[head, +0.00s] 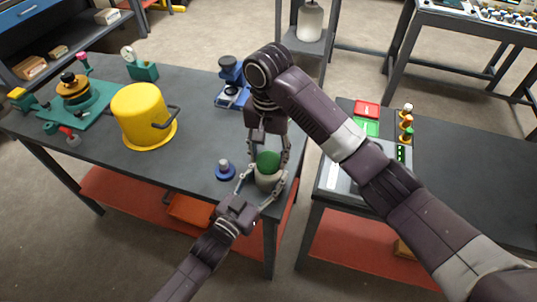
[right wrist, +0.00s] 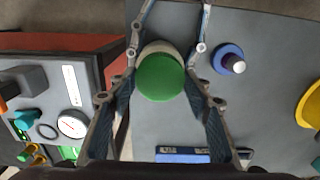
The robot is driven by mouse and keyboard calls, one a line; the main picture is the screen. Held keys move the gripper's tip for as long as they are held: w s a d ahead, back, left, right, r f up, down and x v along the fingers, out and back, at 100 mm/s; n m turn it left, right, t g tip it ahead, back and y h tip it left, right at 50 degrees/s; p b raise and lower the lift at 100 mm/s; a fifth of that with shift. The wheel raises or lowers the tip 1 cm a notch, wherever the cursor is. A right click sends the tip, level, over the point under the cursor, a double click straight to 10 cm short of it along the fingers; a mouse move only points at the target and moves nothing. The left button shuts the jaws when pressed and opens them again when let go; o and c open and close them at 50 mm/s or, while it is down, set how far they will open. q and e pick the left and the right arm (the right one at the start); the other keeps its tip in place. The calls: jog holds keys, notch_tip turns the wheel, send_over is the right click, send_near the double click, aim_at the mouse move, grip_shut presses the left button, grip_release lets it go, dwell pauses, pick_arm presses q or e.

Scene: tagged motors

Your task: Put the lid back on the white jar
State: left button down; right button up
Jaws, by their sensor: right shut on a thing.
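The white jar (head: 268,182) stands near the front right corner of the left dark table, with its body partly hidden by fingers. The green lid (head: 268,160) is over the jar's mouth; I cannot tell if it is fully seated. The lid (right wrist: 160,77) hides most of the jar's top (right wrist: 160,46) in the right wrist view. My right gripper (head: 268,154) reaches down from above and is shut on the lid. My left gripper (head: 262,186) comes in low from the front, with its fingers closed around the jar's body.
A blue round base with a pale knob (head: 225,171) stands just left of the jar. A yellow pot (head: 139,113) and a blue device (head: 233,94) are farther back. Right of a gap, another table holds a red tray (head: 367,109), a green tray (head: 366,127) and a light tower (head: 406,122).

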jog(key=m, duration=1.7)
jog(key=shift+m, duration=0.3)
jog(key=o, duration=0.7)
jog(key=shift+r, duration=2.25)
jog(key=shift+c, duration=0.4)
